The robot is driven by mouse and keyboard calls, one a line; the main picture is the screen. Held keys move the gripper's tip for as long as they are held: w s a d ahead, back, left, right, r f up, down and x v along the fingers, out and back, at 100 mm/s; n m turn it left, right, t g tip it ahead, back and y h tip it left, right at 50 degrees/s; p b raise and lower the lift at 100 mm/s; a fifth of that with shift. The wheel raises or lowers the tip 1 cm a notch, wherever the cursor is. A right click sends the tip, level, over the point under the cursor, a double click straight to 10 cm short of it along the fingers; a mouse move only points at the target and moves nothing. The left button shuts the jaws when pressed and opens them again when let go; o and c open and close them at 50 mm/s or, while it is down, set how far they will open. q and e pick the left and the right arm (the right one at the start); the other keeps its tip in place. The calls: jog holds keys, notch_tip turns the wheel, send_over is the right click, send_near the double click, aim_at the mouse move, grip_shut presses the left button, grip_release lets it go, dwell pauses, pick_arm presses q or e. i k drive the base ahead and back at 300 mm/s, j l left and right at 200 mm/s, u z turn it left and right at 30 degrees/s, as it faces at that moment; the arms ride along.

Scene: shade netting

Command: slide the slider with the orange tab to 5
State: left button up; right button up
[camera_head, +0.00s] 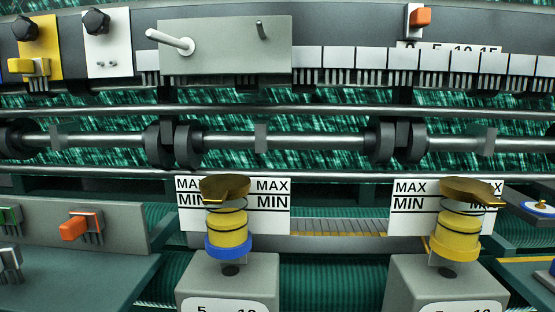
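An orange tab (420,17) sits at the upper right on a white plate on the grey rail. A white scale strip (450,47) below it and to its right carries partly covered numbers that appear to read 0, 5, 10, 15. The tab stands near the strip's left end, about above the 0. I cannot tell its exact reading. A second orange tab (78,228) is on a grey panel at the lower left, with no numbers visible beside it. Neither of my grippers shows in the head view.
A grey-green plate with a white lever (172,39) stands left of the upper tab. Black knobs (97,21) and a yellow tab (29,67) are at the upper left. Two yellow cylinders (228,229) (457,236) with brass caps stand in front. Horizontal bars cross the green netting.

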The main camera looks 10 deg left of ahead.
aim_at(417, 16)
jog(key=k+l, duration=0.1)
jog(key=k, duration=0.55)
jog(key=k+l, duration=0.1)
jog(key=k, duration=0.6)
